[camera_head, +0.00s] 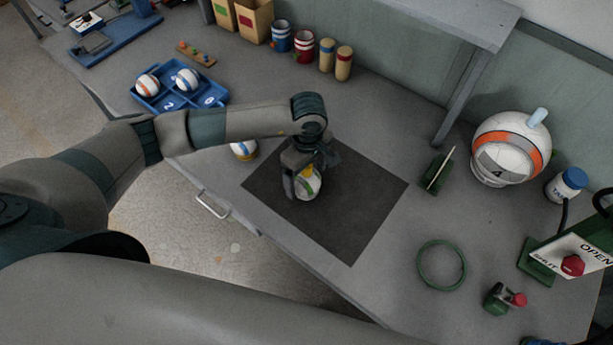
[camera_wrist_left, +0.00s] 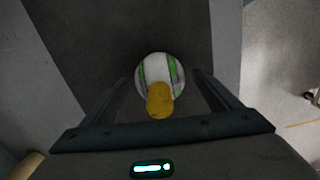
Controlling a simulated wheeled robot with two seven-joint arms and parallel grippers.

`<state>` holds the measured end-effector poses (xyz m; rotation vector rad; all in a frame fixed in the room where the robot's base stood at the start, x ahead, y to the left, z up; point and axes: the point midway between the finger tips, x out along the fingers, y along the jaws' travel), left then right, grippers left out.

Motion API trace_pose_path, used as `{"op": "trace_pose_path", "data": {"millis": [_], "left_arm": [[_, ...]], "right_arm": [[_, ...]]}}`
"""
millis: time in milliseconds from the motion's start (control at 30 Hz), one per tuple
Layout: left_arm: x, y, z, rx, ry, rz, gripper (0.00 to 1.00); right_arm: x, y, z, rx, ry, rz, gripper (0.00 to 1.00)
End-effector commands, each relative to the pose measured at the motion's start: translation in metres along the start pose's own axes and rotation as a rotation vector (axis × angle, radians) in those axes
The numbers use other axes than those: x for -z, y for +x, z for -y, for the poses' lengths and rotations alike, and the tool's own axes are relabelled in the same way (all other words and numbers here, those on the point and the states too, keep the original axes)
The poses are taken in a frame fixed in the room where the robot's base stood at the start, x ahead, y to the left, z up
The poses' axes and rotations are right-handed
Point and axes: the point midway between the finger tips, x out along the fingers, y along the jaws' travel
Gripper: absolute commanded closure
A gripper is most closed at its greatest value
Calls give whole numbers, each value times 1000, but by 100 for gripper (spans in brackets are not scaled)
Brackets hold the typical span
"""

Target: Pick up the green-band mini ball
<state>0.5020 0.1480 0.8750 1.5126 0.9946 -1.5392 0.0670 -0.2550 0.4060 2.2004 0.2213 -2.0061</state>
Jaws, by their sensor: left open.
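The green-band mini ball (camera_head: 308,184) is white with green stripes and stands on the dark mat (camera_head: 365,205). In the left wrist view the ball (camera_wrist_left: 160,68) shows between the two fingers, with a yellow part (camera_wrist_left: 159,101) in front of its near side. My left gripper (camera_head: 302,186) is open and points down, with its fingers around the ball's sides. I cannot tell whether the fingers touch it. The gripper partly hides the ball in the head view. My right gripper is not in view.
Another ball (camera_head: 243,149) sits left of the mat, partly behind my arm. A blue tray (camera_head: 178,103) holds two balls at the back left. A large ball (camera_head: 510,147), green ring (camera_head: 442,265) and OPEN/SHUT sign (camera_head: 583,253) are on the right.

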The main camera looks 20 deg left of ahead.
Motion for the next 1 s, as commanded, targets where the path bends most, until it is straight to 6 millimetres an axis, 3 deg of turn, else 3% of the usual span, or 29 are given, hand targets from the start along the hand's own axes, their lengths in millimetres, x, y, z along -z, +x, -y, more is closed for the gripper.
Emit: {"op": "trace_pose_path", "data": {"millis": [467, 500, 700, 1000], "left_arm": [[0, 2, 0, 0, 0, -1, 17], [0, 2, 0, 0, 0, -1, 19], [0, 2, 0, 0, -1, -1, 62], [0, 1, 0, -1, -1, -1, 62]], "right_arm": [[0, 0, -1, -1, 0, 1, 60], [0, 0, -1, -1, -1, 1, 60], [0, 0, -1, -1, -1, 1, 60], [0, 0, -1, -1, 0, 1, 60]]}}
